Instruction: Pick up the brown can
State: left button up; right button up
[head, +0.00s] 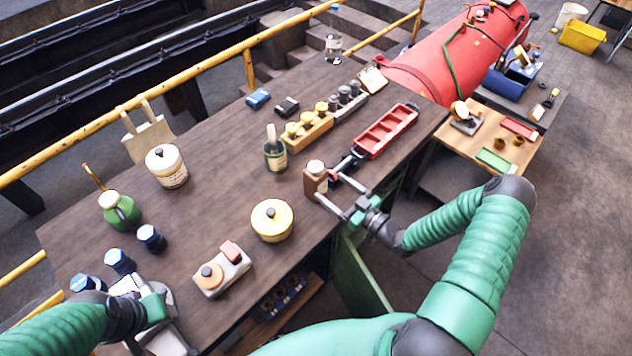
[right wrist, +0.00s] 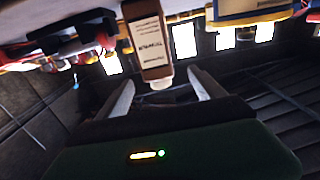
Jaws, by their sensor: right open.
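The brown can (head: 313,184), a box-shaped bottle with a cream cap and a pale label, stands upright near the right edge of the dark workbench. My right gripper (head: 330,190) is open beside it, its two fingers pointing at the can. In the right wrist view the can (right wrist: 149,42) appears upside down between the open fingers (right wrist: 165,95), with no clear contact. My left gripper (head: 143,310) is at the lower left, over the bench's near end; its fingers are hard to make out.
A red tray (head: 386,131) lies close behind my right gripper. A wooden block with yellow-topped pieces (head: 308,131) is behind. The bench's middle (head: 215,200) is clear.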

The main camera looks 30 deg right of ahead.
aim_at(323, 179)
jog(key=w, duration=0.3)
jog(key=shift+w+a+f, duration=0.15)
jog(key=shift+w+f, duration=0.05)
jog(key=shift+f, duration=0.2)
jog(key=x, duration=0.3)
jog(key=shift+w+a+r, duration=0.25)
jog(key=shift+w+r, duration=0.05)
jog(key=shift+w, duration=0.05)
jog(key=shift+w+a+r, duration=0.1)
jog(key=shift+w+a, duration=0.1)
jog(key=shift+w, duration=0.1)
pick_arm(q)
jog(key=shift+w+a+f, duration=0.1)
jog(key=shift+w+f, duration=0.3)
jog(key=shift+w, duration=0.05)
pick_arm(e)
jog(key=shift+w, duration=0.2)
jog(key=c, duration=0.4)
jog(key=shift+d, duration=0.15)
jog(key=c, duration=0.4)
pick_arm(q)
jog(key=shift+w, duration=0.1)
pick_arm(e)
grip_shut()
